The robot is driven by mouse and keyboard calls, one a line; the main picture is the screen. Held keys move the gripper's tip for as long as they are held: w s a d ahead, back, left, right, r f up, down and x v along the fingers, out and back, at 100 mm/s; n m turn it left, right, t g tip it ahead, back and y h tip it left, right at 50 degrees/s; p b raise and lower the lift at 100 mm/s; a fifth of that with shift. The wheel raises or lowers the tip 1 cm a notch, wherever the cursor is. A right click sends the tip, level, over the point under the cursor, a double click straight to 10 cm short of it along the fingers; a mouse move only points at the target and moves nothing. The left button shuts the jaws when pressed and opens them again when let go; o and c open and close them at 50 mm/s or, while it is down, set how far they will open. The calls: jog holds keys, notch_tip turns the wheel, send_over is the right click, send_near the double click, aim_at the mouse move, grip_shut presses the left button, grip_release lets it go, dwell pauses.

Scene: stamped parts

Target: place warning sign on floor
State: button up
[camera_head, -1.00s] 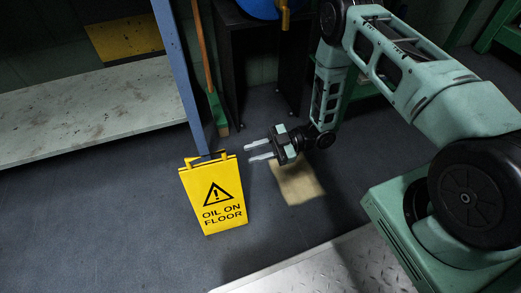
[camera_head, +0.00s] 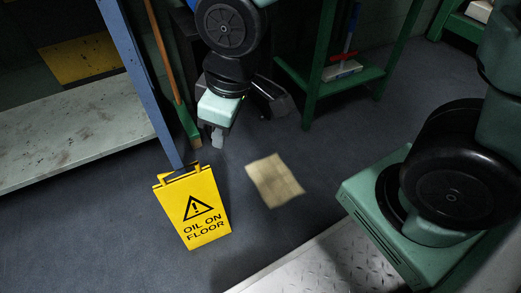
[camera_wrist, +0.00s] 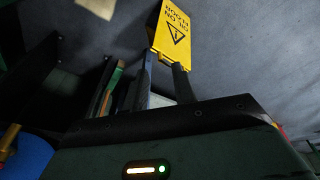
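The yellow warning sign (camera_head: 195,210), with a black triangle and "OIL ON FLOOR", stands on the dark floor beside the foot of a blue post. Its top handle is clear of my gripper. My gripper (camera_head: 217,137) is behind and above the sign in the head view, apart from it, with its fingers pointing down and seen nearly edge-on. In the wrist view the sign (camera_wrist: 175,32) shows upside down beyond my fingers (camera_wrist: 143,85). The fingers look spread with nothing between them.
A beige square patch (camera_head: 274,181) lies on the floor right of the sign. A pale low shelf (camera_head: 70,135) is at left. The blue post (camera_head: 140,80) and a green broom (camera_head: 185,110) stand close behind the sign. A green rack (camera_head: 345,78) is at the back.

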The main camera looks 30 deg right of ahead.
jog(key=s+d+r+m+g, duration=0.1)
jog(key=s+r+g, duration=0.1)
jog(key=s, duration=0.8)
jog(key=shift+d+r+h, duration=0.2)
jog(key=shift+d+h, duration=0.2)
jog(key=shift+s, duration=0.1)
notch_tip(320, 180, up, 50)
jog(key=p, duration=5)
jog(key=shift+r, duration=0.1)
